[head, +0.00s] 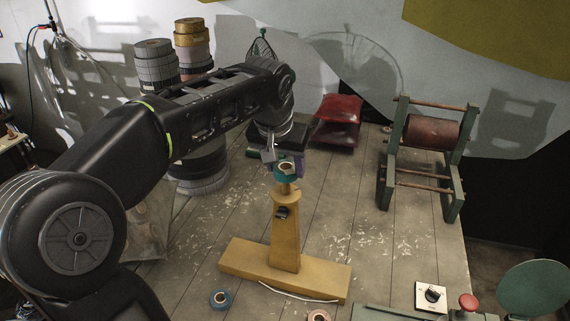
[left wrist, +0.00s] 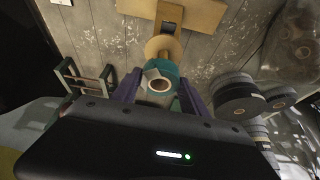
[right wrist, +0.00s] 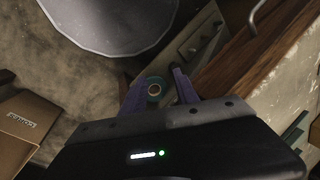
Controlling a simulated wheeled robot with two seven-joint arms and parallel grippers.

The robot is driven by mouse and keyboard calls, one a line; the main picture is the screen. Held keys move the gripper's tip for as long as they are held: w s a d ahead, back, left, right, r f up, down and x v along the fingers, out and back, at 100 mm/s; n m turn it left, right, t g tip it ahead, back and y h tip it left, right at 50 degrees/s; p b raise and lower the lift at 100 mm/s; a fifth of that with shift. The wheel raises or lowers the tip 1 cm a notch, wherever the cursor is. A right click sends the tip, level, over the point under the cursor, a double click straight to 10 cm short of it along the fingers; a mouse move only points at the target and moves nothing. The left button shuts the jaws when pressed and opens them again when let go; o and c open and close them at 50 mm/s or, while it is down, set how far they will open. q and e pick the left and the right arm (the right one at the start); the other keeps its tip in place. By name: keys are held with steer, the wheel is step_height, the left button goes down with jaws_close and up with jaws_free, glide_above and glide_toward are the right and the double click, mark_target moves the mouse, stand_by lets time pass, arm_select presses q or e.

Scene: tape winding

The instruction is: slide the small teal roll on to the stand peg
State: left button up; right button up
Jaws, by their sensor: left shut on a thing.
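The small teal roll (head: 280,175) is held by my left gripper (head: 287,163), right over the stand's peg (head: 285,188). In the left wrist view the teal roll (left wrist: 174,72) lies between the two purple fingers, its hole facing the camera. I cannot tell whether the peg tip is inside the roll's hole. My right gripper (right wrist: 158,92) is out of the head view; its purple fingers are apart. A green ring with a tan core (right wrist: 155,89) shows between them, and its distance is unclear.
A blue roll (head: 220,299) and a pinkish roll (head: 319,316) lie by the table's front edge. A green frame with a brown roller (head: 430,133) stands at right. Red cushions (head: 339,120) lie at the back. Stacked rolls (head: 155,65) stand at back left. A switch box (head: 431,297) is front right.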

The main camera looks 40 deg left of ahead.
mark_target(285, 185)
stand_by(0.6)
arm_select(q)
step_height(285, 185, down, 4)
steer(key=b, duration=0.4)
steer(key=shift+f, duration=0.2)
steer(key=shift+r, duration=0.1)
steer(key=o, duration=1.8)
steer(key=shift+r, duration=0.1)
steer(key=shift+r+p, duration=2.7)
steer(key=shift+r, duration=0.75)
